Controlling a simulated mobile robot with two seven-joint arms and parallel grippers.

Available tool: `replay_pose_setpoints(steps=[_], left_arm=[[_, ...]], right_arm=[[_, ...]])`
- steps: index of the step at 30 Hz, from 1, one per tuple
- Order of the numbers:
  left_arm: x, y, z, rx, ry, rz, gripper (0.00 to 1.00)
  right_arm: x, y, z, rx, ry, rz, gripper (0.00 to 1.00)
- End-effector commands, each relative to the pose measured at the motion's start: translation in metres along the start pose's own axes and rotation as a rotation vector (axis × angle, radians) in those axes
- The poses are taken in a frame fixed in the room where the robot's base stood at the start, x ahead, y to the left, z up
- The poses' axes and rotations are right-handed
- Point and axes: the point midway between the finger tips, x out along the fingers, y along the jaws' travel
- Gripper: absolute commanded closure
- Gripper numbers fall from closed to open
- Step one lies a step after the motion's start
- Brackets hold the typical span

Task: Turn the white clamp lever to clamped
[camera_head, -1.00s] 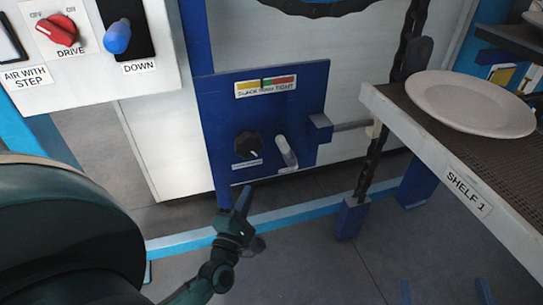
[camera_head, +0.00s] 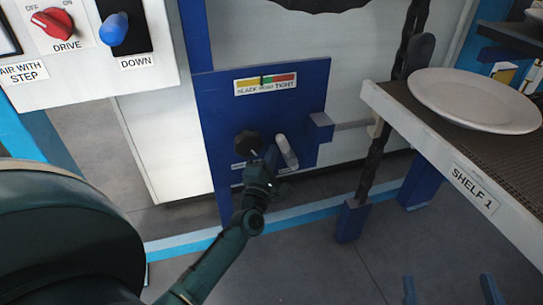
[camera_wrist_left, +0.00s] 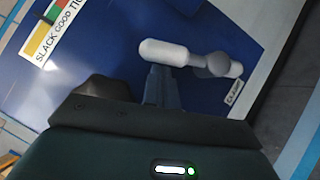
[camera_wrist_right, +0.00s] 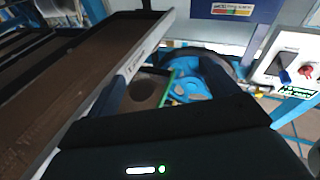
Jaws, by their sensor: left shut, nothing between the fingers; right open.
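The white clamp lever (camera_head: 287,152) is on the lower part of the blue panel (camera_head: 225,110), tilted with its upper end to the left. In the left wrist view the lever (camera_wrist_left: 165,52) runs from its rounded white end to a grey pivot at the right. My left gripper (camera_head: 271,154) is shut and empty, just left of the lever. Its fingertips (camera_wrist_left: 160,80) appear close to the lever's rounded end; I cannot tell whether they touch. My right gripper (camera_head: 450,290) is open and empty at the bottom right.
A black knob (camera_head: 247,144) sits beside the lever, partly behind my left gripper. A slack/good/tight gauge (camera_head: 265,85) is above. Shelf 1 (camera_head: 470,185) with a white plate (camera_head: 475,100) juts out at the right. A chain (camera_head: 376,150) hangs between the panel and shelf.

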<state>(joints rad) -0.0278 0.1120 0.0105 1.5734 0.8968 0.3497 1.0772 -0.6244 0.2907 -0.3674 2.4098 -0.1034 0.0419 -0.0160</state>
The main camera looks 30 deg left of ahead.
Motion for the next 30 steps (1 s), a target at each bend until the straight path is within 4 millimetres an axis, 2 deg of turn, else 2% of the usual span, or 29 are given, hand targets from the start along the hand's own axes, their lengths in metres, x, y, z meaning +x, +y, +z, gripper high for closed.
replay_pose_setpoints(steps=[8, 13, 15, 19, 24, 30], left_arm=[[0.000, 0.000, 0.000, 0.002, 0.000, -0.001, 1.00], [0.004, 0.008, 0.005, 0.038, 0.001, -0.026, 1.00], [0.006, 0.012, 0.008, 0.067, 0.002, -0.048, 1.00], [0.010, 0.015, 0.013, 0.131, 0.002, -0.096, 1.00], [0.014, 0.016, 0.019, 0.211, 0.002, -0.153, 1.00], [0.017, 0.013, 0.024, 0.256, 0.001, -0.187, 1.00]], right_arm=[[0.000, 0.001, 0.001, -0.003, -0.004, 0.001, 0.14], [0.001, 0.004, -0.008, -0.038, -0.022, 0.002, 0.14], [-0.005, 0.005, -0.001, -0.064, -0.068, 0.010, 0.14], [-0.007, 0.013, -0.004, -0.070, -0.158, 0.031, 0.14], [-0.011, 0.021, -0.002, -0.019, -0.333, 0.055, 0.14], [-0.018, 0.022, 0.004, 0.029, -0.456, 0.054, 0.14]])
